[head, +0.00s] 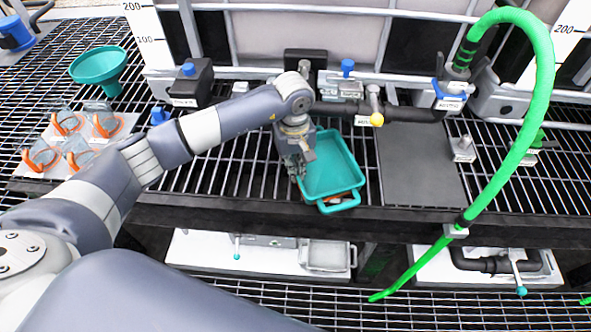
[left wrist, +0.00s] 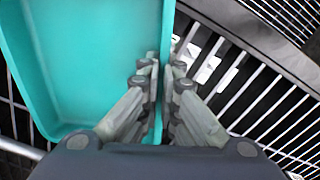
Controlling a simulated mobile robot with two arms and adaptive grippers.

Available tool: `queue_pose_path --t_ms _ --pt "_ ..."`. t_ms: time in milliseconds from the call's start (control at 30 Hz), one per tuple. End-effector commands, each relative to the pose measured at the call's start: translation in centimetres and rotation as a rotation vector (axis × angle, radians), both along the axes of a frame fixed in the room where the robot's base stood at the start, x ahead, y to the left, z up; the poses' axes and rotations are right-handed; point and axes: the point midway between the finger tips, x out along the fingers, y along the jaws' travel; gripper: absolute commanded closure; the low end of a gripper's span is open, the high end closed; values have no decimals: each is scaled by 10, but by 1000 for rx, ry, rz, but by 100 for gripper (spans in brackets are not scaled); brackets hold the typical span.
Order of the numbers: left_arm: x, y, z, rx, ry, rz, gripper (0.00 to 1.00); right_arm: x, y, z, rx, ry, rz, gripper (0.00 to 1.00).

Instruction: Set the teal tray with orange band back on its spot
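The teal tray (head: 335,165) is on the dark grated shelf below the valve pipe, left of a flat dark grey plate (head: 425,165). A little orange shows under its front edge, near the handle. My left gripper (head: 298,165) is at the tray's left wall, pointing down. In the left wrist view, the tray (left wrist: 90,60) fills the left side. The fingers of the left gripper (left wrist: 165,70) stand on either side of its wall and look closed on it. Whether the tray rests fully on the grate is hidden. My right gripper is not in view.
A green hose (head: 540,100) arches down at the right. A teal funnel (head: 98,66) and several safety goggles (head: 68,122) lie at the left. The dark grey plate is bare.

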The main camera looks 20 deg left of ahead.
Motion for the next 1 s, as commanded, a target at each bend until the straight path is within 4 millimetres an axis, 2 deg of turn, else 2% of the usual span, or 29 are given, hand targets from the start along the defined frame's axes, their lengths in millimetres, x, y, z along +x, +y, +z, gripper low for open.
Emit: queue_pose_path --t_ms 367,467,500,833,933,1000 --pt "1 0 -4 -2 -4 0 100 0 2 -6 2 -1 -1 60" --pt "0 0 -3 -2 -3 0 79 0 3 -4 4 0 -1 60" --pt "0 0 -3 -2 -3 0 75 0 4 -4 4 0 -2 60" --pt "0 0 -2 -2 -1 0 75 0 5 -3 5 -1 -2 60" --pt "0 -1 3 -2 -1 0 75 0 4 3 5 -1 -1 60" --pt "2 0 11 -3 -8 -1 75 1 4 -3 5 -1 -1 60"
